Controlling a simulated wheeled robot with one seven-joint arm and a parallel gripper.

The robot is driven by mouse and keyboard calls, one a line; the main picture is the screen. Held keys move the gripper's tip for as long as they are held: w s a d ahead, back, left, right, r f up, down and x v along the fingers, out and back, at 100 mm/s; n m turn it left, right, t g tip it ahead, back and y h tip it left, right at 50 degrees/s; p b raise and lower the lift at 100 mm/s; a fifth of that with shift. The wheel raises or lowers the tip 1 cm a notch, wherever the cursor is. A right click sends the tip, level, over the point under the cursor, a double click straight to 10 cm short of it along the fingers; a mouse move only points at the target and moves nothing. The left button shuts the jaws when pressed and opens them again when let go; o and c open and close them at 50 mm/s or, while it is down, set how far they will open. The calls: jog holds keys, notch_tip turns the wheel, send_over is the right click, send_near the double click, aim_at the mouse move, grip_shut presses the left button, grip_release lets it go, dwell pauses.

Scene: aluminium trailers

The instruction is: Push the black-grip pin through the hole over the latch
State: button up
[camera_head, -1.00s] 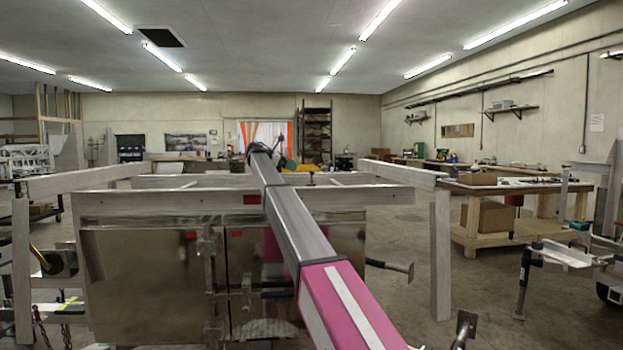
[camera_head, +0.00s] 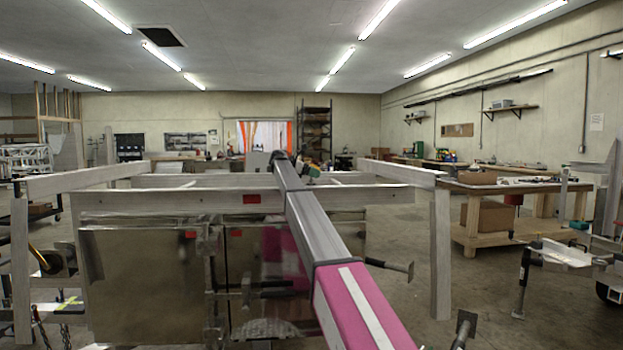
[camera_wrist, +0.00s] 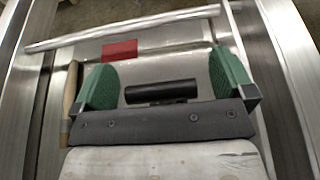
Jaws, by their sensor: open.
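In the wrist view my gripper (camera_wrist: 160,65) is open, with green pads apart on either side. A short black cylinder (camera_wrist: 160,91) shows between the pads, close to the gripper's dark front plate. It looks like the black grip of the pin, but I cannot tell whether a pad touches it. The hole is not distinguishable. In the head view, metal latch hardware (camera_head: 247,290) stands along the seam of the trailer's shiny doors. My arm reaches over the trailer, and its far end is small and unclear there.
A bright metal rod (camera_wrist: 125,29) crosses the upper wrist view, with a red marker (camera_wrist: 119,50) below it. The trailer's top rail (camera_head: 150,202) runs across the head view. A workbench (camera_head: 500,188) stands at the right. Open floor shows between it and the trailer.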

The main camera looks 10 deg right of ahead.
jog(key=shift+d+f, duration=0.15)
jog(key=shift+d, duration=0.2)
jog(key=c, duration=0.8)
